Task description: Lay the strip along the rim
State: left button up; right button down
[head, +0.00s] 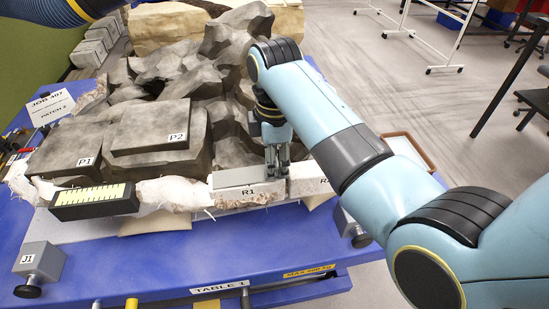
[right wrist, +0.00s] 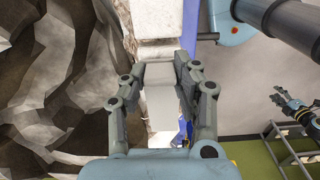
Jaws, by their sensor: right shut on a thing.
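My right gripper (head: 276,166) points down at the front edge of the specimen and is shut on a light grey strip (head: 230,179). The strip lies level along the pale plaster rim (head: 170,192), at the part labelled R1. In the right wrist view the strip (right wrist: 161,104) runs lengthwise between the two fingers (right wrist: 160,72). Whether its underside touches the rim everywhere is hidden. Another pale rim part (head: 305,181) continues to the right, its label partly covered by the gripper arm. A small gripper, seemingly my left (right wrist: 290,104), hangs far off in the right wrist view; its jaw state is unclear.
Dark slabs P1 (head: 70,148) and P2 (head: 155,125) lie behind the rim. A black bar with a yellow scale (head: 95,203) sits at the rim's left. A grey block J1 (head: 40,262) stands on the blue table (head: 120,265). Jagged rock rises behind.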

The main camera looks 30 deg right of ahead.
jog(key=shift+f+p, duration=0.15)
jog(key=shift+p, duration=0.3)
dwell(0.3)
jog(key=c, duration=0.9)
grip_release()
notch_tip(320, 180, up, 8)
jog(key=shift+f, duration=0.25)
